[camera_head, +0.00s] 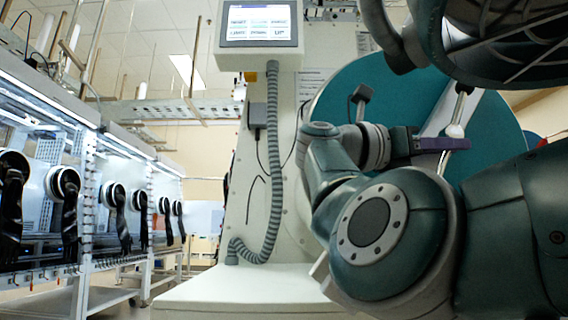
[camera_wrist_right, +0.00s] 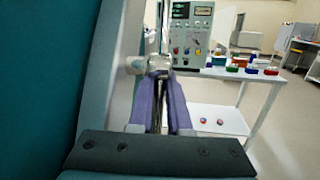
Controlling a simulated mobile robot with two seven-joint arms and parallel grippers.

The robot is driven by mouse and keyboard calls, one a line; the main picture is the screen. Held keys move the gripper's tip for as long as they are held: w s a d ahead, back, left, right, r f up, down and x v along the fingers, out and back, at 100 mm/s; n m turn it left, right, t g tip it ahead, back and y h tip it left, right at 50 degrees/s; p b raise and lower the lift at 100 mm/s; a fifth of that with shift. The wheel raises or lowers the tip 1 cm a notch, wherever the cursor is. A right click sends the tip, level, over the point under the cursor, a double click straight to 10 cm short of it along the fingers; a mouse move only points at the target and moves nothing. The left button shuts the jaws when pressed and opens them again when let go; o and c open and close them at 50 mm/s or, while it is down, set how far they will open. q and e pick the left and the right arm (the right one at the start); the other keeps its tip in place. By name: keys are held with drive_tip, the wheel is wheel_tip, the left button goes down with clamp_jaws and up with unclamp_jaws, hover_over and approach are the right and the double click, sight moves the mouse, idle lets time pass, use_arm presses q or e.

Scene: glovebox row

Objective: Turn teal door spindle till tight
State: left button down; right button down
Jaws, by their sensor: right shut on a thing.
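The large round teal door (camera_head: 408,88) fills the right of the head view, partly hidden by my right arm. A pale metal spindle (camera_head: 459,103) with a rounded knob end stands in front of the door's face, over a light bar. My right gripper (camera_head: 458,143) has purple fingers and is shut on the lower end of the spindle. In the right wrist view the purple fingers (camera_wrist_right: 160,100) close around the metal spindle (camera_wrist_right: 158,65), with the teal door (camera_wrist_right: 45,70) close on the left. My left gripper is not in view.
A control screen (camera_head: 261,22) on a white column and a grey corrugated hose (camera_head: 271,170) are left of the door. A row of gloveboxes with black gloves (camera_head: 70,215) runs along the left. The right wrist view shows a white cart (camera_wrist_right: 217,119) and a control panel (camera_wrist_right: 190,35).

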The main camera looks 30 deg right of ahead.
drive_tip(key=shift+y+p, duration=0.3)
drive_tip(key=shift+y, duration=0.1)
drive_tip(key=c, duration=0.9)
unclamp_jaws()
drive_tip(key=shift+o, duration=0.2)
drive_tip(key=p+v, duration=0.2)
drive_tip(key=v, duration=0.8)
drive_tip(key=shift+r, duration=0.15)
